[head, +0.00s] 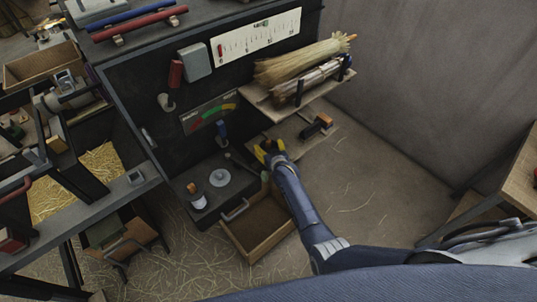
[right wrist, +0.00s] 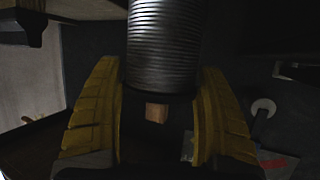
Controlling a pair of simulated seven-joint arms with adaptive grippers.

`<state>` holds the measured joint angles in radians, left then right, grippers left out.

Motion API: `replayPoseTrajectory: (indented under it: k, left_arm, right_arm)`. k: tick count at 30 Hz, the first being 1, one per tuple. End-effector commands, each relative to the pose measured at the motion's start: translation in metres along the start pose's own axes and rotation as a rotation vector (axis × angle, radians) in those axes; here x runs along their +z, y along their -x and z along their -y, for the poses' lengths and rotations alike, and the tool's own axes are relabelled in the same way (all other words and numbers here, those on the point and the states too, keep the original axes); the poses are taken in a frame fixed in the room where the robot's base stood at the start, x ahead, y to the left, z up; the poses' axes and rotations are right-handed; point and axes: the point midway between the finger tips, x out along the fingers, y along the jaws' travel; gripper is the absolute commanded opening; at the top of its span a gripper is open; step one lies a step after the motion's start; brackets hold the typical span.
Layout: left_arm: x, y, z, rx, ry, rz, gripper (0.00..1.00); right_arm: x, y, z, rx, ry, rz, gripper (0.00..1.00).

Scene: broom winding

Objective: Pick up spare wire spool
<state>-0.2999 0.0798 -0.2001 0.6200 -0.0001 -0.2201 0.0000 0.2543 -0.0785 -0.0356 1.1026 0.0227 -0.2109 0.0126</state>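The spare wire spool is a grey ribbed cylinder (right wrist: 162,45) at the top middle of the right wrist view. Its near end lies between the two yellow fingers of my right gripper (right wrist: 160,85). The fingers stand apart, one on each side; I cannot tell whether both touch it. In the head view my right gripper (head: 269,152) is at the dark workbench, near its right end, below the shelf. I cannot make out the spool in the head view; the gripper may hide it. My left gripper is not in view.
An open wooden drawer (head: 285,238) stands out below the gripper. A shelf (head: 310,102) with broom bundles (head: 300,62) is above it. A white-topped item (head: 197,198) and a pale disc (head: 219,177) are on the bench to the left. The floor to the right is mostly clear.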

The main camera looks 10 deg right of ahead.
Motion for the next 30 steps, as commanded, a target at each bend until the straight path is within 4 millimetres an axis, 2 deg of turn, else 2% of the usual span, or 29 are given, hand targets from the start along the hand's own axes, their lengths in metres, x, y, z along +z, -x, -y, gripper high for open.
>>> replayPoseTrajectory:
  k: [2,15,23,30]
  left_arm:
    - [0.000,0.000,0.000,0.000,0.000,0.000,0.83]
    - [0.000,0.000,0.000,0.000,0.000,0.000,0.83]
    - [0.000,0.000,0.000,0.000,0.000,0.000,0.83]
    - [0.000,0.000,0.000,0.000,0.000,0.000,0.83]
  right_arm:
    - [0.000,0.000,0.000,0.000,0.000,0.000,0.63]
    - [-0.002,0.000,0.000,0.000,-0.001,-0.004,0.13]
    - [-0.003,0.000,0.000,0.000,-0.001,-0.004,0.13]
    - [-0.022,0.008,0.000,0.000,-0.001,-0.006,0.13]
